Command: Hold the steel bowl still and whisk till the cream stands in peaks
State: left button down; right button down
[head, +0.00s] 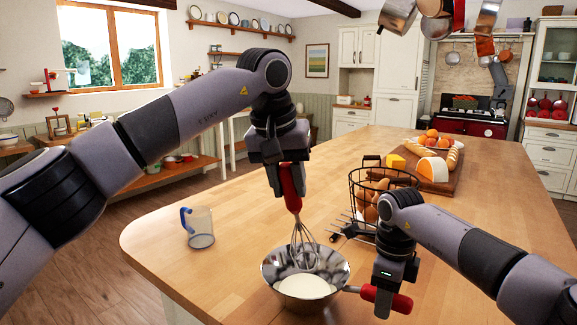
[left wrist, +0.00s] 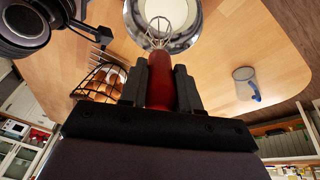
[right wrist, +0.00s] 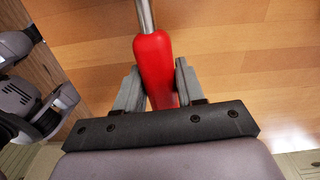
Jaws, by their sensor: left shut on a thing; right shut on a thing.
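The steel bowl (head: 268,270) stands on the wooden island top near its front edge, with white cream (head: 305,287) in the bottom. My left gripper (head: 280,172) is shut on the red handle of the whisk (head: 291,190) and holds it nearly upright above the bowl. The wires reach down inside the bowl; whether their tips touch the cream I cannot tell. My right gripper (head: 387,290) is shut on a red handle (head: 401,303) at the bowl's right side, joined to it by a steel stem. This handle also shows between the fingers in the right wrist view (right wrist: 153,62).
A clear measuring jug (head: 201,228) with a blue handle stands left of the bowl. A black wire basket (head: 360,190) of brown eggs stands behind my right arm.

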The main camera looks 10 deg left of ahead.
pick_arm(q)
notch_tip(320, 180, down, 7)
dwell(0.6)
jog(key=shift+s+a, duration=0.1)
jog(key=shift+s, duration=0.05)
dwell(0.8)
